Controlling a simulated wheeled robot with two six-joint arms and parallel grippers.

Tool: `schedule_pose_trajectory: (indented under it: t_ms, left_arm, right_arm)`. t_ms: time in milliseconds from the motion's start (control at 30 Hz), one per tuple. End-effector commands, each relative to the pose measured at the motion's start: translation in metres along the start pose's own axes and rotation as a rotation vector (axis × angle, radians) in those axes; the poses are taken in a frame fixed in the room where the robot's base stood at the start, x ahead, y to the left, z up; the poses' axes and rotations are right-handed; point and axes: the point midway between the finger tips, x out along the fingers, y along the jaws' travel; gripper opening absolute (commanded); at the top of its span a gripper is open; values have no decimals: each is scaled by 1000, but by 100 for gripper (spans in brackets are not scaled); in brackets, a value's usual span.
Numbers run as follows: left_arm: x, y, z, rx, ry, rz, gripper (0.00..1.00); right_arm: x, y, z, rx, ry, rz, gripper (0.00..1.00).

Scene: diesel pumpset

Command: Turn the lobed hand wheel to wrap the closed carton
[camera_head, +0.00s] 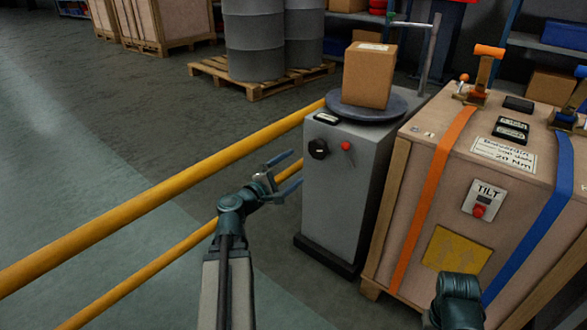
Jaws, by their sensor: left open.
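The lobed hand wheel (318,149) is a black knob on the front face of a grey machine cabinet (340,205). A closed brown carton (368,75) stands upright on the round dark turntable (352,112) on top of the cabinet. My left gripper (295,164) is open and empty. In the picture its fingers are just left of and slightly below the hand wheel, pointing toward the cabinet, apart from the wheel. Part of my right arm shows at the bottom right, but its gripper fingers do not show.
A small red-tipped lever (347,146) is right of the wheel. A yellow railing (170,192) runs along the left, close to my left arm. A strapped wooden crate (398,205) stands close on the right. Drums (254,45) on a pallet (252,88) stand behind.

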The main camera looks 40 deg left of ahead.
Motion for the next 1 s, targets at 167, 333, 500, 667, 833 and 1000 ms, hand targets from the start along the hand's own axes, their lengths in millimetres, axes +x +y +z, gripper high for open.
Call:
schedule_pose_trajectory:
  t_ms: [167,333,500,667,833,1000]
  left_arm:
    - [0,0,0,-23,0,0,100]
    - [1,-1,-2,-273,0,0,100]
    - [3,-2,-5,-656,1,1,100]
    - [3,-3,-7,-948,1,1,100]
    - [4,-3,-8,-1117,1,2,100]
    - [4,-3,-8,-1157,1,2,100]
  right_arm:
    - [0,0,0,0,0,0,50]
    - [2,0,0,0,0,0,50]
    - [4,0,0,0,0,0,50]
    - [6,-1,0,0,0,0,50]
    - [6,-1,0,0,0,0,50]
    - [6,-1,0,0,0,0,50]
